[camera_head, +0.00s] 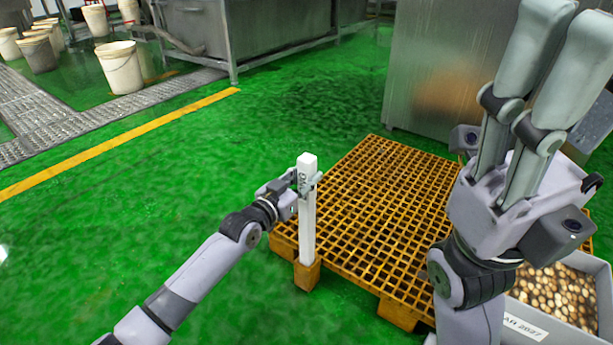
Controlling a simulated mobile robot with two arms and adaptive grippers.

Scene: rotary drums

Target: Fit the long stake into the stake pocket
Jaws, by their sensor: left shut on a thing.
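The stake pocket (306,276) is the orange-brown block at that corner. The stake's lower end meets the pocket's top; I cannot tell how deep it sits inside. My right gripper (563,40) is large in the right foreground, fingers pointing up, with no object seen between them. Its opening is unclear from this angle.
The grated pallet (375,195) is bare on top. A grey crate (598,268) of brown round pieces stands at the lower right, partly behind my right arm. A steel cabinet (430,65) stands behind. Green floor is clear on the left; white buckets (122,68) stand far back.

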